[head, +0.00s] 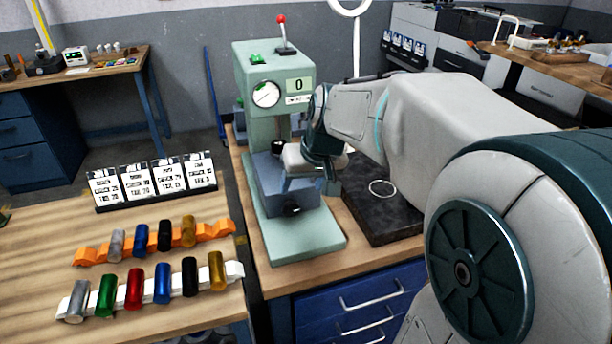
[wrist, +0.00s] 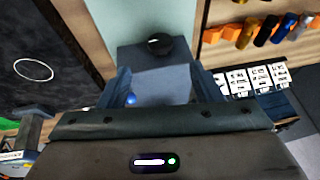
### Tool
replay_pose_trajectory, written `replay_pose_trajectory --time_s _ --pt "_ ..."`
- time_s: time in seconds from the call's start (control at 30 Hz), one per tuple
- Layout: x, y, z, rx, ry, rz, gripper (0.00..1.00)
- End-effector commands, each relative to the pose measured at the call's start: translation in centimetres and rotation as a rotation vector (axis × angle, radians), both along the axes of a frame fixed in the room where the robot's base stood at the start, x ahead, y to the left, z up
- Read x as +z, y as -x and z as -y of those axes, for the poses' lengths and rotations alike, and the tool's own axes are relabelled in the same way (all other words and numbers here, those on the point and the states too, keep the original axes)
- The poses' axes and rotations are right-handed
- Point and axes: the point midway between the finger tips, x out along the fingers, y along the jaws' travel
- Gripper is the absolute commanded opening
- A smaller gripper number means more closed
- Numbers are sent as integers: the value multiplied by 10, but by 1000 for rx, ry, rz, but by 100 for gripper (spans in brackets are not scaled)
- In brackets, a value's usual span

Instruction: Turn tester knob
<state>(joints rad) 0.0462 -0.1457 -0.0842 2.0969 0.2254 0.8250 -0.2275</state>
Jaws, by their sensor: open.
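The tester (head: 263,120) is a pale green press with a round dial, a display reading 0 and a red-tipped lever on top. A grey-blue block (head: 270,190) stands on its base, with a dark round knob (head: 292,210) low on its front. My gripper (head: 302,172) is over the block, above and behind the knob; its fingers are hard to make out there. In the wrist view my gripper (wrist: 163,82) has its two fingers apart over the block, with nothing held between them. The knob (wrist: 159,43) lies beyond the fingertips, apart from them.
A black slab (head: 385,225) with a white ring lies right of the tester. The left table holds orange (head: 90,255) and white (head: 235,270) racks of coloured cylinders and a row of label cards (head: 153,180). Blue drawers (head: 355,300) are below the tester's bench.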

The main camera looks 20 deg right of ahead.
Motion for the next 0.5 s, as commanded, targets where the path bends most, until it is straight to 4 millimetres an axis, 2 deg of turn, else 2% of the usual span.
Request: replay_pose_trajectory --time_s 0.1,0.2,0.5 --pt "15 6 2 0 0 2 59" --pt "21 9 3 -1 0 0 59" --pt "24 10 3 -1 0 -1 59"
